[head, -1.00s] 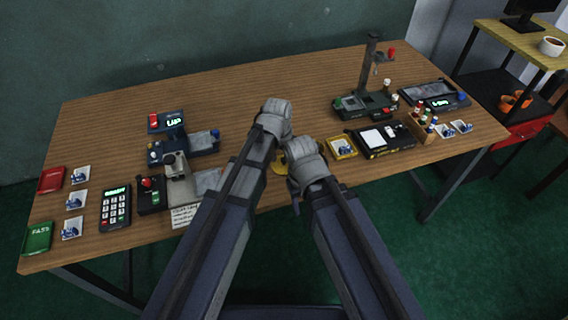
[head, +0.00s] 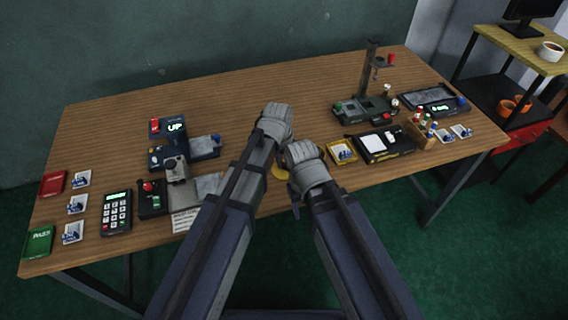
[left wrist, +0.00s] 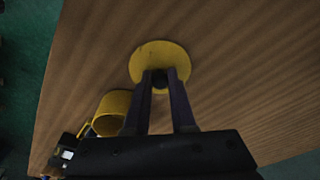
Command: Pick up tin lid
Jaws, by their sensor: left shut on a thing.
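The tin lid (left wrist: 150,55) is a flat yellow disc with a dark knob, seen in the left wrist view. My left gripper (left wrist: 163,80) is shut on the knob, with its two fingers at the lid's middle. The yellow tin (left wrist: 111,112) is open at the top and lies to the left of and below the lid in that view. A bit of the yellow tin (head: 279,172) shows between my arms in the head view. My right gripper (head: 302,157) is close beside the tin; its fingertips are hidden. The left hand hides the lid in the head view.
A yellow tray (head: 342,153) and a black device (head: 384,144) stand to the right. A grey-blue press (head: 190,148) and a keypad (head: 116,211) stand to the left. A tall stand (head: 368,85) is at the back right. The wooden table's back middle is clear.

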